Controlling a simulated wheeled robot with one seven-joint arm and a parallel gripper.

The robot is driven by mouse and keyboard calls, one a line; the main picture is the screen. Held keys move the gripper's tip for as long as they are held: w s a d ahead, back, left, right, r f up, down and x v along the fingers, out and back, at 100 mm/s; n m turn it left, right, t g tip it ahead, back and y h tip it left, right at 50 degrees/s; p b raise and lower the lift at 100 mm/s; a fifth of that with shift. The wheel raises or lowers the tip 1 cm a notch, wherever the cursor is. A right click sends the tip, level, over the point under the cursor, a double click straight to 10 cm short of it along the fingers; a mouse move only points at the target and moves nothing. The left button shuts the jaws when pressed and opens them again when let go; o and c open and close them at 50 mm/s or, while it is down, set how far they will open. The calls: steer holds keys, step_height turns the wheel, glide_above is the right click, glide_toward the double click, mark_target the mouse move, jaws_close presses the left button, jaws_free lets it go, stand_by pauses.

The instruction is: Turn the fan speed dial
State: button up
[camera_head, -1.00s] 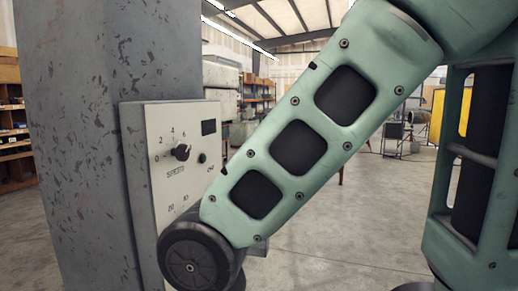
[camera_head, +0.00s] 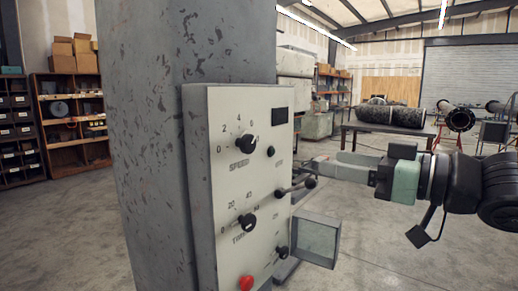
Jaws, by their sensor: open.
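The control panel (camera_head: 228,180) is a pale box on the side of a worn grey column. The dial marked SPEED (camera_head: 245,143) is a black knob near its top, with a 0, 2, 4, 6 scale around it. No label reading "fan" can be made out. My gripper (camera_head: 318,166) is to the right of the panel, pointing left towards it. It is open, with nothing seen between its fingers, and apart from the SPEED dial. How far its tips are from the panel in depth is hard to tell.
An open-fronted box (camera_head: 318,240) juts out at lower right.

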steer(key=p, duration=1)
glide_toward(251, 146)
steer(key=x, duration=0.8)
steer(key=shift+w+a, duration=0.1)
steer(key=shift+w, duration=0.05)
steer(key=c, duration=1)
